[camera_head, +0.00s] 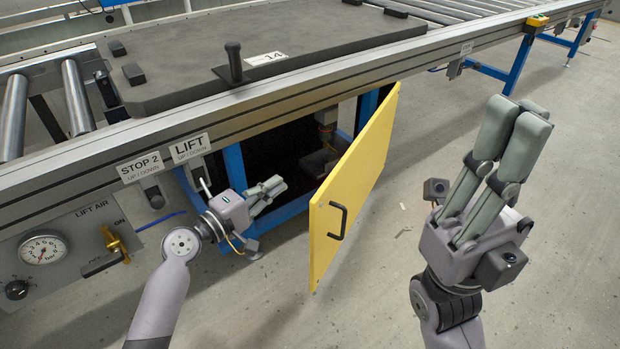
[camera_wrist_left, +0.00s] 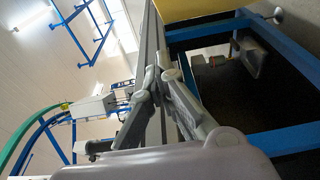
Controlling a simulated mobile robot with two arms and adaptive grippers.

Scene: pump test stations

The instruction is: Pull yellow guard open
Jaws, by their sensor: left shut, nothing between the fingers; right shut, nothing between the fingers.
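The yellow guard (camera_head: 355,185) is a hinged panel under the conveyor in the head view. It stands swung out from the frame, with a dark opening behind it. Its black handle (camera_head: 338,221) is on the outer face near the free edge, and no gripper touches it. My left gripper (camera_head: 277,187) is shut and empty, in front of the opening on the inner side of the guard. In the left wrist view its fingers (camera_wrist_left: 152,80) are together, and a yellow strip of the guard (camera_wrist_left: 195,8) shows at the top. My right gripper (camera_head: 520,115) is shut and empty, raised to the right of the guard.
The conveyor rail runs above the guard, with a dark plate (camera_head: 180,72) on top. A panel with a gauge (camera_head: 43,249) and a yellow valve (camera_head: 115,243) is at left. Blue frame legs (camera_head: 235,168) border the opening.

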